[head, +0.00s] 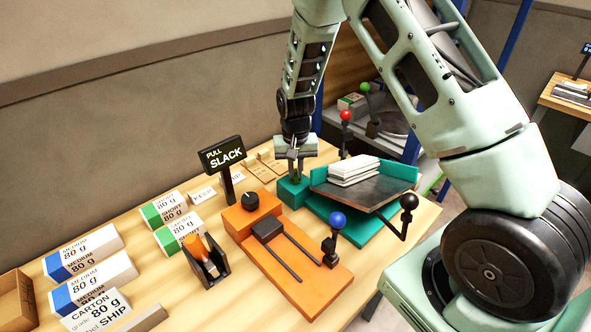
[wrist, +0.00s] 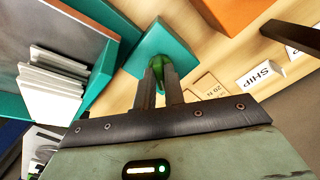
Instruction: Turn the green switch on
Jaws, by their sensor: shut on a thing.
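The green switch (wrist: 159,59) sits on a teal block (wrist: 170,38) in the wrist view. My gripper (wrist: 160,80) is shut on the switch, with its two fingers closed around it and hiding part of it. In the head view my gripper (head: 294,160) points down over the teal block (head: 290,191), at the left end of the teal machine. The switch is mostly hidden there by the fingers. I cannot tell whether it stands at on or off.
A tilted dark tray (head: 358,183) with white paper stands right of the block. An orange machine (head: 290,265) with a black knob (head: 250,201) and a blue-ball lever (head: 337,221) is in front. A red-ball lever (head: 346,116) stands behind. The PULL SLACK sign (head: 223,154) is left.

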